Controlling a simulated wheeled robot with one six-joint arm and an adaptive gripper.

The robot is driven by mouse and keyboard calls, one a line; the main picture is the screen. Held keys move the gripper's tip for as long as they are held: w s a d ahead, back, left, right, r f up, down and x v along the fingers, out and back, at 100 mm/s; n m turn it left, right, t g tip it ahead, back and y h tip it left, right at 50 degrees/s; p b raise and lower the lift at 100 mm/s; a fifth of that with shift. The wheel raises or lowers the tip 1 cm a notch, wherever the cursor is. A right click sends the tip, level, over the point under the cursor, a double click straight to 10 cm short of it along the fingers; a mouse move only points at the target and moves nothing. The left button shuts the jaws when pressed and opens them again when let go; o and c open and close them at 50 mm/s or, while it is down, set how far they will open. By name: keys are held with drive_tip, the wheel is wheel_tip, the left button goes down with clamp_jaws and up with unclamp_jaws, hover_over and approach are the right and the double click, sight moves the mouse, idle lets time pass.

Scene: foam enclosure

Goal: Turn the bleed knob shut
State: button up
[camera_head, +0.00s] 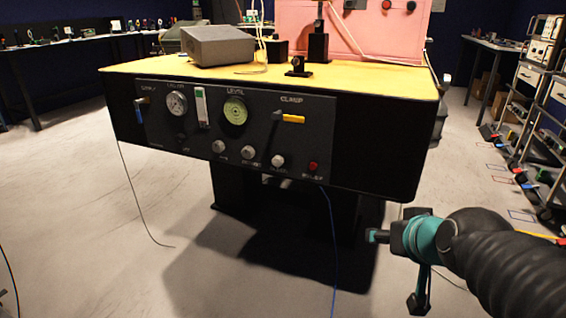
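A dark control panel (205,172) is on the front of a yellow-topped bench. Along its lower part is a row of three pale round knobs: a left knob (218,146), a middle knob (248,153) and a right knob (278,161). The small labels under them are too blurred to tell which is the bleed knob, and I cannot tell how far any is turned. My gripper (376,236) is low at the right, in front of the bench and apart from the panel.
The panel also carries a gauge (176,103), a green level dial (235,111), a yellow-handled clamp lever (292,119), a blue-handled lever (138,110) and a red button (313,166). A grey box (218,46) stands on the bench. Thin cables hang below. Floor in front is mostly clear.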

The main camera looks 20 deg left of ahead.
drive_tip(key=w+a+r+n+t+y, duration=0.1)
drive_tip(key=w+a+r+t+y, duration=0.15)
drive_tip(key=w+a, duration=0.85)
drive_tip(key=m+t+h+p, duration=0.1)
drive_tip(key=t+h+p, duration=0.1)
drive_tip(key=t+h, duration=0.45)
approach(277, 163)
drive_tip(key=w, duration=0.9)
drive_tip(key=shift+w+p, duration=0.3)
drive_tip(key=shift+c, duration=0.2)
clamp_jaws()
